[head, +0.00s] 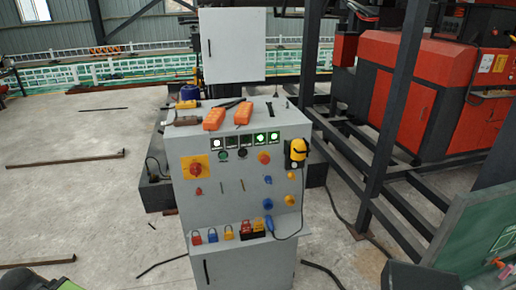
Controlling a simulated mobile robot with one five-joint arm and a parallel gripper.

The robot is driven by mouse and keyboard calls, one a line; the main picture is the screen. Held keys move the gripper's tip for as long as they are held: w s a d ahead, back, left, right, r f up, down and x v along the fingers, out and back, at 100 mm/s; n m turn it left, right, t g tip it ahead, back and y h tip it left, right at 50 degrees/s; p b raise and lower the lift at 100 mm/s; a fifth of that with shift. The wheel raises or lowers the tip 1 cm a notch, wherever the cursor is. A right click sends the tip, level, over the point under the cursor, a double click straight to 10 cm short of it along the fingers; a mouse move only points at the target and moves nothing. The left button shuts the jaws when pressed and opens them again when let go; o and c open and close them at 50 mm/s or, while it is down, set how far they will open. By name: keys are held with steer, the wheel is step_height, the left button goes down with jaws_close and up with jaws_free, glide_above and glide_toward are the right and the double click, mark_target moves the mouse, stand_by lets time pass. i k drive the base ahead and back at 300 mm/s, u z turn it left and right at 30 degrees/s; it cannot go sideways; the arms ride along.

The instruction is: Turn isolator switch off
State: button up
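The isolator switch (195,168) looks to be the red rotary knob on a yellow square plate, at the upper left of the grey control cabinet's front (225,205). The knob's exact angle is too small to tell. Nothing covers the switch in the head view. My gripper is not in view.
Padlocks (228,233) sit on a ledge low on the cabinet. A yellow device (297,150) hangs at its right with a cable. Orange handsets (214,119) and tools lie on top. Black steel posts (395,110) stand right. Bars (65,159) lie on the left floor.

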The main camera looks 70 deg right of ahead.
mark_target(195, 169)
steer(key=z, duration=5.65)
steer(key=i, duration=0.1)
steer(key=u, duration=2.95)
